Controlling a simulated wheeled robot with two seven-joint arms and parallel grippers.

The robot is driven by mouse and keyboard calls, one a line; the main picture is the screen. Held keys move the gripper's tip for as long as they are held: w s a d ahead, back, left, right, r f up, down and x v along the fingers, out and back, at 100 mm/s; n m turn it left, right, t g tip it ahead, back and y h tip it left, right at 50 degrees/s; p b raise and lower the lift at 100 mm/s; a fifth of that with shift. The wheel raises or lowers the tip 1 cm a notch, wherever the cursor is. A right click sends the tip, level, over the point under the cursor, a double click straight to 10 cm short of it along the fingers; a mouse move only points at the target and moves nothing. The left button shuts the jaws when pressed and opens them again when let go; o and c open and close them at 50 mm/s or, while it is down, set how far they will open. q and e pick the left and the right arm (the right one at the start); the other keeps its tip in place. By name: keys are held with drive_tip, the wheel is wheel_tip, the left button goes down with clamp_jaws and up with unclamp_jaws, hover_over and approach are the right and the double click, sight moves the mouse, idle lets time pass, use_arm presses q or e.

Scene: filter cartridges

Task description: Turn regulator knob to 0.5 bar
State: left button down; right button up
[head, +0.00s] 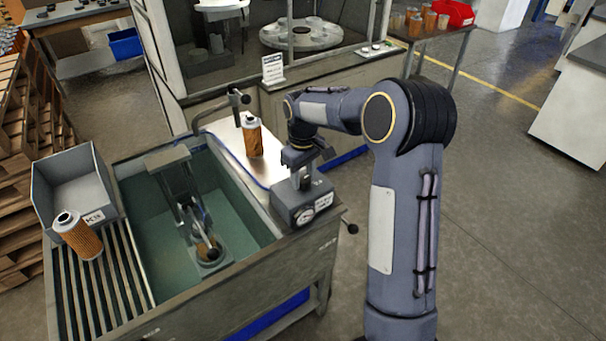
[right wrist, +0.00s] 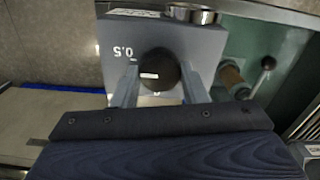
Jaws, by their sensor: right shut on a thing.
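The regulator is a grey box (head: 288,206) on the right rim of the wash tank, with a round gauge (head: 305,215) on its front. My right gripper (head: 301,178) reaches down onto its top. In the right wrist view the black round knob (right wrist: 158,70) with a white mark sits between the two fingers, and my right gripper is shut on it. A white "0.5" mark (right wrist: 123,51) is printed on the box beside the knob, upside down in this view. The gauge reading is too small to tell. My left gripper is not in view.
The tank (head: 130,235) holds a fixture with a cartridge (head: 209,253). One orange cartridge (head: 252,136) stands on the bright side shelf, another (head: 78,236) on the slatted drainer by a grey bin (head: 75,183).

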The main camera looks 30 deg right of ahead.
sight(303, 178)
drive_tip(key=o, duration=1)
drive_tip(key=shift+r, duration=0.1)
wheel_tip(303, 178, up, 7)
drive_tip(key=shift+r, duration=0.35)
